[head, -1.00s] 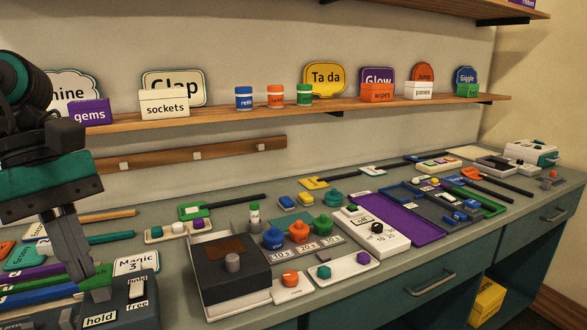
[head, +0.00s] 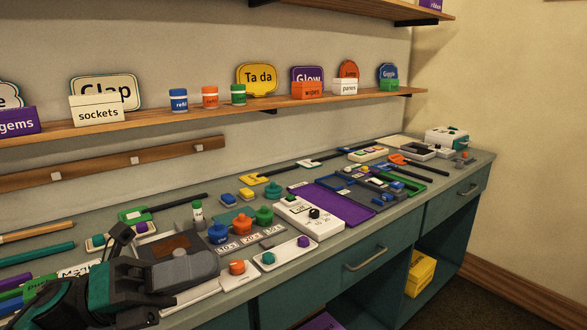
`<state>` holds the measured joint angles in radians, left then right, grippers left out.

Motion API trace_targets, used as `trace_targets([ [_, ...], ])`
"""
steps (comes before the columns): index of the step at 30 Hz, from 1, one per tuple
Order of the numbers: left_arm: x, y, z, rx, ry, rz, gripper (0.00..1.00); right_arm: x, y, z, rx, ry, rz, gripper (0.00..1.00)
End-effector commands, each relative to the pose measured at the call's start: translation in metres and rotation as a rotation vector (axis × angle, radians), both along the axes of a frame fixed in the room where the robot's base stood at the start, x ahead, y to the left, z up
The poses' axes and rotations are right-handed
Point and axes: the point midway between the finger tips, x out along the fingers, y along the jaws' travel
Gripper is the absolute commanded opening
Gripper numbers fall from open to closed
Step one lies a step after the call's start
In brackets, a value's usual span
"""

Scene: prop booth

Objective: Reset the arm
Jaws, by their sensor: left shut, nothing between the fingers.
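My left gripper (head: 195,268) is at the lower left of the head view, its black and teal arm coming in from the left edge. Its grey fingers are shut with nothing between them. They hang over the dark box with a brown patch (head: 166,246) and hide its front part; I cannot tell whether they touch it. The hold/free switch box is not visible. My right gripper is not in view.
A white strip with an orange knob (head: 238,269) and one with green and purple knobs (head: 287,252) lie right of the gripper. Blue, red and green pots (head: 242,224) stand behind. A purple mat (head: 332,202) lies further right. A wooden shelf (head: 270,108) runs above the counter.

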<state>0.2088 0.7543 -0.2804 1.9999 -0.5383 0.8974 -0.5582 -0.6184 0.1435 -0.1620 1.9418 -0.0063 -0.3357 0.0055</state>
Motion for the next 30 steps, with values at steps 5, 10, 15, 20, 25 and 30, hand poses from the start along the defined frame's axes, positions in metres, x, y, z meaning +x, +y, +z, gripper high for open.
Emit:
trace_targets([
  [5, 0.047, 0.018, -0.069, -0.398, 0.657, 0.244, 0.0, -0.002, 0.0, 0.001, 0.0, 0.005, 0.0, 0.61],
  [10, 0.049, 0.046, -0.189, -0.745, 1.288, 0.484, 0.0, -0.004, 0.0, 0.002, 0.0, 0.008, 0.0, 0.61],
  [15, 0.001, 0.057, -0.299, -1.012, 1.778, 0.689, 0.0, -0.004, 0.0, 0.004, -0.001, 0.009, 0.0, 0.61],
  [20, -0.049, 0.054, -0.359, -1.166, 2.056, 0.821, 0.0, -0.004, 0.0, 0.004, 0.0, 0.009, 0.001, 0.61],
  [25, -0.073, 0.052, -0.381, -1.23, 2.168, 0.877, 0.0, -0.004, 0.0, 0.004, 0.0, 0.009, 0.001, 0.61],
  [30, -0.073, 0.052, -0.381, -1.231, 2.171, 0.879, 0.0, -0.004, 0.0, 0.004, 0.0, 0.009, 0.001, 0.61],
])
